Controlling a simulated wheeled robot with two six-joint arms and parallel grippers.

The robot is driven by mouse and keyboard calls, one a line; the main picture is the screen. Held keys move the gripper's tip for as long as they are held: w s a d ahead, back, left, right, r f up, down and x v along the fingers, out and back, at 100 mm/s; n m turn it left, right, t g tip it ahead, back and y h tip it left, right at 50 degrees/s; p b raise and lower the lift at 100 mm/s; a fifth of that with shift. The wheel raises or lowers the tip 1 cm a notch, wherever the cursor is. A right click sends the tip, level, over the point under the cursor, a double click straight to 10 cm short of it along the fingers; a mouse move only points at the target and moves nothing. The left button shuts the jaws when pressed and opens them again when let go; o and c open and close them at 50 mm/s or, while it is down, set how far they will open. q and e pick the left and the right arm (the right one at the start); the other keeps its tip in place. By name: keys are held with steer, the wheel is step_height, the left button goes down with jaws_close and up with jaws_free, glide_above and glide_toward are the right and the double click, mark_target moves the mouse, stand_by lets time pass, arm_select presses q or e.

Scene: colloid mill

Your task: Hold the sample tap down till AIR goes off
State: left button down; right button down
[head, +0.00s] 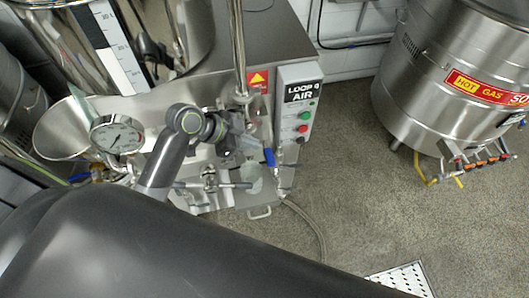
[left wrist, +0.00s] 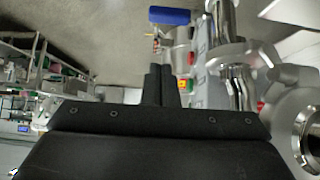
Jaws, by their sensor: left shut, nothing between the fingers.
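The sample tap has a blue handle (head: 269,157), which hangs at the front of the steel mill, below the control box. The handle also shows at the top of the left wrist view (left wrist: 168,17). My left gripper (head: 246,146) is just left of the handle in the head view. In the left wrist view its dark fingers (left wrist: 160,82) are together and empty, with the blue handle beyond their tips and a gap in the picture. Whether they touch cannot be told. The sign (head: 303,92) on the control box reads "LOOP" and "AIR". My right gripper is not in view.
The control box (head: 298,115) carries green and red buttons. A pressure gauge (head: 117,135) and a steel funnel (head: 62,130) stand left of my arm. A hose (head: 311,222) runs along the floor. A steel tank (head: 450,70) stands right; the floor between is clear.

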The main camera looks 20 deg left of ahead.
mark_target(269, 161)
arm_select(q)
steer(key=w+d+f+p, duration=0.1)
steer(key=w+d+f, duration=0.1)
steer(key=f, duration=0.5)
steer(key=shift+d+f, duration=0.4)
steer(key=shift+d, duration=0.1)
steer(key=shift+s+d+f+m+t+y+b, duration=0.15)
steer(key=shift+s+f+m+t+y+b, duration=0.05)
steer(key=shift+f+t+b, duration=0.2)
steer(key=shift+s+d+f+m+t+y+b, duration=0.1)
steer(key=shift+s+f+m+t+y+b, duration=0.15)
steer(key=shift+f+b, duration=0.2)
steer(key=shift+s+d+f+m+t+y+b, duration=0.1)
steer(key=shift+f+m+t+y+b, duration=0.15)
steer(key=shift+f+t+b, duration=0.25)
steer(key=shift+s+d+f+m+t+y+b, duration=0.1)
steer(key=shift+f+m+t+b, duration=0.1)
steer(key=shift+f+t+b, duration=0.25)
